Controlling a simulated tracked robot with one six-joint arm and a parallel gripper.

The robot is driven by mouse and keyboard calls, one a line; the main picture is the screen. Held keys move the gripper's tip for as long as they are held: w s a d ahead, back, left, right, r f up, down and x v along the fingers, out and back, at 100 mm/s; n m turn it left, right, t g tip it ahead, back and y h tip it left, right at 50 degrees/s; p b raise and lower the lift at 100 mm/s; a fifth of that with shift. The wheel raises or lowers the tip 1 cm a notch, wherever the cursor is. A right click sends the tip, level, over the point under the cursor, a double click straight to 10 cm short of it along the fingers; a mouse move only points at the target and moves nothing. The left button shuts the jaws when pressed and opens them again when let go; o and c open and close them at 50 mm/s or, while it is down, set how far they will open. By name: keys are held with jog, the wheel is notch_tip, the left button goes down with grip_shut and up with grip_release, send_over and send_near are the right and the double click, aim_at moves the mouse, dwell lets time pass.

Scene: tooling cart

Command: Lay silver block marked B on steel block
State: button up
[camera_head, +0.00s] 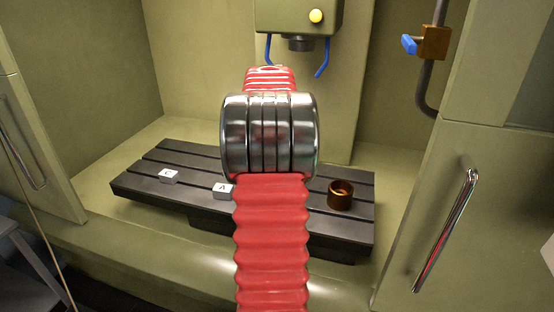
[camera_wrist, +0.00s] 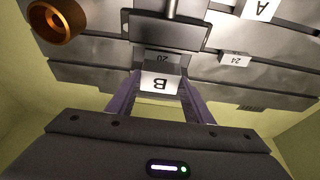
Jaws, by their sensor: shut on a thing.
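The silver block marked B (camera_wrist: 160,82) is between the two purple fingers of my gripper (camera_wrist: 159,80) in the wrist view, and the gripper is shut on it. Its letter appears upside down. A dark grey rectangular block (camera_wrist: 165,31), probably the steel block, lies just beyond it on the slotted table. The wrist view does not show clearly whether B touches it or is above it. In the head view my red and chrome arm hides my gripper, block B and the steel block.
The dark slotted table (camera_head: 138,186) bears a block marked A (camera_head: 223,191), another pale block (camera_head: 168,177) at left and a brass ring (camera_head: 340,195) at right. A machine head (camera_head: 298,14) with blue nozzles hangs above. Small tags reading 20 (camera_wrist: 163,58) and 24 (camera_wrist: 235,60) show.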

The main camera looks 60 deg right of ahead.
jog(key=shift+f, duration=1.85)
jog(key=o, duration=1.2)
jog(key=shift+f, duration=0.1)
jog(key=v, duration=1.2)
jog(key=shift+w, duration=0.1)
